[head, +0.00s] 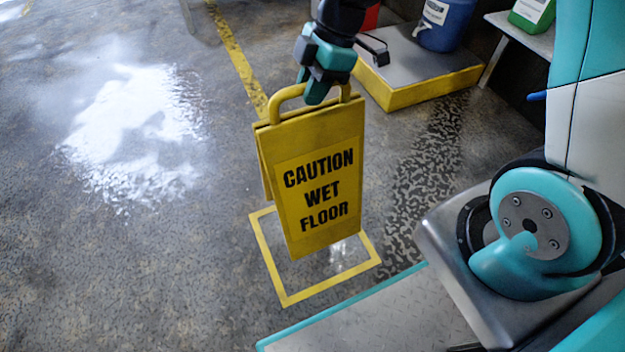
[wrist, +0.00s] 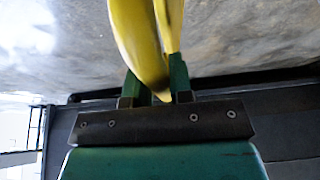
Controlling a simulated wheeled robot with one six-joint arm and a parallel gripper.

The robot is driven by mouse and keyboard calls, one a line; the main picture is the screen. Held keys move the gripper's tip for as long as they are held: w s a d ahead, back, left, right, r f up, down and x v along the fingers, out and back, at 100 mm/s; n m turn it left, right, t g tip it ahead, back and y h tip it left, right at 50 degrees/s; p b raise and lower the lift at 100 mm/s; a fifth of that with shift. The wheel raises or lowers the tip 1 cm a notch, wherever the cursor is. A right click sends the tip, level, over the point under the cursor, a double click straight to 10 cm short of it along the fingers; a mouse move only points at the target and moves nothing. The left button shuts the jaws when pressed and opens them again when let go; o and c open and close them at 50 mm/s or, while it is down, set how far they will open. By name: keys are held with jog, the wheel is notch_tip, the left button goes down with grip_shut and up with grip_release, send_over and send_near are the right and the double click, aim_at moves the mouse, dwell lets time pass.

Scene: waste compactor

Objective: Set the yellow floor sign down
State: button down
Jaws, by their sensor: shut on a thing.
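The yellow floor sign (head: 322,195) reads "CAUTION WET FLOOR" and hangs upright, its two panels slightly apart. My gripper (head: 318,90) is shut on its top handle, which shows as a blurred yellow loop in the wrist view (wrist: 145,40). Green fingers (wrist: 155,88) stand on both sides of the handle there. The sign is in front of a yellow square outline (head: 278,285) on the floor, and its lower edge appears inside that outline. I cannot tell for sure whether the bottom touches the floor.
A wet, shiny patch (head: 135,130) lies on the floor to the left. A yellow line (head: 235,55) runs behind the sign. A low grey platform with yellow sides (head: 425,85) stands behind right, bearing a blue container (head: 447,24). A green container (head: 530,14) sits on a shelf.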

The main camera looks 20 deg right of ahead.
aim_at(312, 152)
notch_tip(312, 152, down, 17)
jog(key=b, duration=0.6)
jog(key=shift+f+b, duration=0.15)
jog(key=shift+b, duration=0.15)
jog(key=c, duration=1)
grip_release()
